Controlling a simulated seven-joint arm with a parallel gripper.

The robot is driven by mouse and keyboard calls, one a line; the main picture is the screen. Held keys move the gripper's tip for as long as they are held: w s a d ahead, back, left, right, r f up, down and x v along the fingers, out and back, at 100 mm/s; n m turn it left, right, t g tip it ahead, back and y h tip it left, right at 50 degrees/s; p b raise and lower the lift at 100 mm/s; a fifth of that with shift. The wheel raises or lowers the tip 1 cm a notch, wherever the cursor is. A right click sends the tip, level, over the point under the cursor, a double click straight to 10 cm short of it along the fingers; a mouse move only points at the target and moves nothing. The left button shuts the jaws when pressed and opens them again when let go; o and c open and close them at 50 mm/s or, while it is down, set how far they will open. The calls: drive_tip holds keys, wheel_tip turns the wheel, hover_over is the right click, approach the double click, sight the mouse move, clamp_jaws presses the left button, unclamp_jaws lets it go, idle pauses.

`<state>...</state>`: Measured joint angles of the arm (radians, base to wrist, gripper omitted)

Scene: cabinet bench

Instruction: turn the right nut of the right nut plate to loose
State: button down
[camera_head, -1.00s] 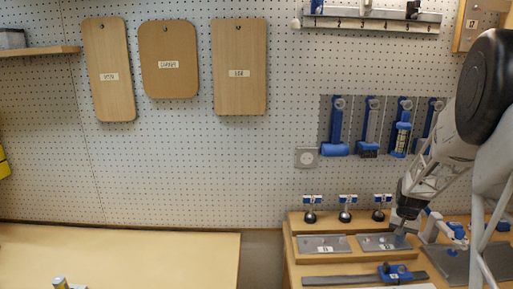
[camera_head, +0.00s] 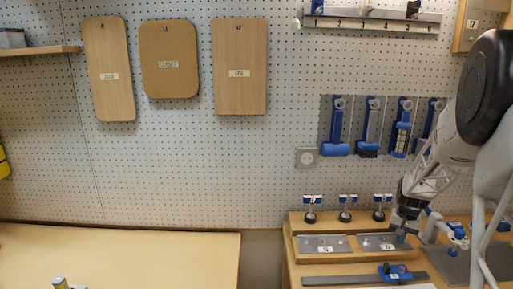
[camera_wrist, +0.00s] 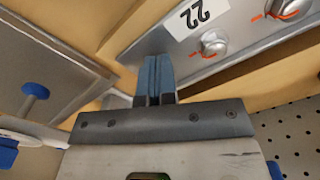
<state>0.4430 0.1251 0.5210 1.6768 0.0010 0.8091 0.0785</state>
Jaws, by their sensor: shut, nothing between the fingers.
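The right nut plate (camera_head: 375,241) is a grey metal plate with a white label on a low wooden stand at the bench's right side. In the wrist view the plate (camera_wrist: 160,38) shows upside down, with a label reading 22. Two silver nuts, a nearer one (camera_wrist: 213,44) and a farther one (camera_wrist: 288,8), sit on it with orange marks beside them. My gripper (camera_head: 399,233) is at the plate's right end. In the wrist view my gripper's fingers (camera_wrist: 157,62) are shut together and overlap that end. They cover the surface behind them, so I cannot see a nut there or tell contact.
The left nut plate (camera_head: 322,244) lies beside it. Several small blue-and-white knobbed pieces (camera_head: 345,208) stand behind on the raised step. A grey bar with a blue part (camera_head: 395,272) lies in front. A grey panel with a blue knob (camera_wrist: 35,92) is close beside my gripper.

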drive_tip(key=shift+s+a+f, duration=0.2)
drive_tip(key=shift+s+f, duration=0.55)
drive_tip(key=shift+f, duration=0.15)
drive_tip(key=shift+w+r, duration=0.2)
drive_tip(key=shift+r, duration=0.4)
drive_tip(key=shift+w+r, duration=0.1)
drive_tip(key=shift+r, duration=2.9)
